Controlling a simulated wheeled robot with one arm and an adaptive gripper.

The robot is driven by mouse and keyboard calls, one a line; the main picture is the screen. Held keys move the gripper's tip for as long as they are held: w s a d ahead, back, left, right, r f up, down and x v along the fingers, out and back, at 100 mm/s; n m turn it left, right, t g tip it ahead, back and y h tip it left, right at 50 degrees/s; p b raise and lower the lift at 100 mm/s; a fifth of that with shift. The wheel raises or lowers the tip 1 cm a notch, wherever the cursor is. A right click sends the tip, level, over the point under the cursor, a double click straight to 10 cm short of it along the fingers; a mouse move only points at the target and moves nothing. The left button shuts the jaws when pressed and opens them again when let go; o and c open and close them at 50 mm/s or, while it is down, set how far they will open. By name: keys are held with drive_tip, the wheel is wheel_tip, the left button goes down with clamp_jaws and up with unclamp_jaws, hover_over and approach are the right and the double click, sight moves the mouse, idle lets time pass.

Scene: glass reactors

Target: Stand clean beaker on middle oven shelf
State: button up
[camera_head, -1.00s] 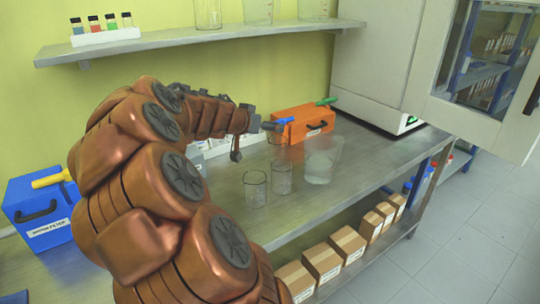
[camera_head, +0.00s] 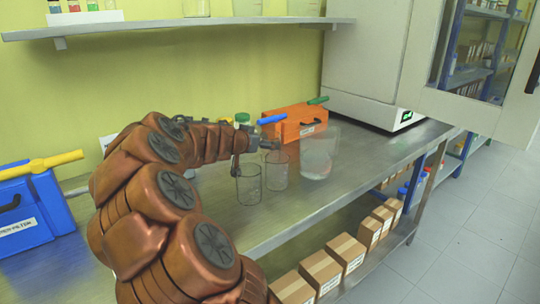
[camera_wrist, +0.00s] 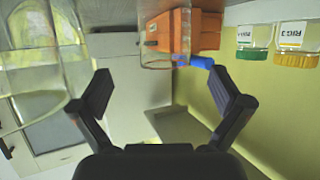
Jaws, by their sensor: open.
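Several glass beakers stand on the steel bench in the head view: a clear one in front (camera_head: 249,186), another just behind it (camera_head: 277,172), and a larger, cloudier one (camera_head: 317,158) to the right. I cannot tell which is clean. My gripper (camera_head: 262,144) is just above and behind the front beaker, its fingers partly hidden by my arm. In the wrist view, its picture upside down, my gripper (camera_wrist: 167,92) is open and empty. One beaker (camera_wrist: 165,45) stands beyond the finger gap and a large glass (camera_wrist: 35,60) is at left. The white oven (camera_head: 372,60) has its door open; its shelves are hidden.
An orange box (camera_head: 297,124) with a blue and a green handle stands behind the beakers. Capped jars (camera_wrist: 252,40) are near it. A blue box (camera_head: 25,215) is at left. A wall shelf (camera_head: 190,28) overhangs the bench. The open oven door (camera_head: 485,70) juts out right.

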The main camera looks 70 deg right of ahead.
drive_tip(key=shift+x, duration=1.1)
drive_tip(key=shift+w+p+x, duration=0.15)
drive_tip(key=shift+p+x, duration=0.35)
drive_tip(key=shift+x, duration=0.85)
drive_tip(key=shift+w+p+x, duration=0.15)
drive_tip(key=shift+p+x, duration=0.35)
drive_tip(key=shift+x, duration=0.85)
drive_tip(key=c, duration=1.4)
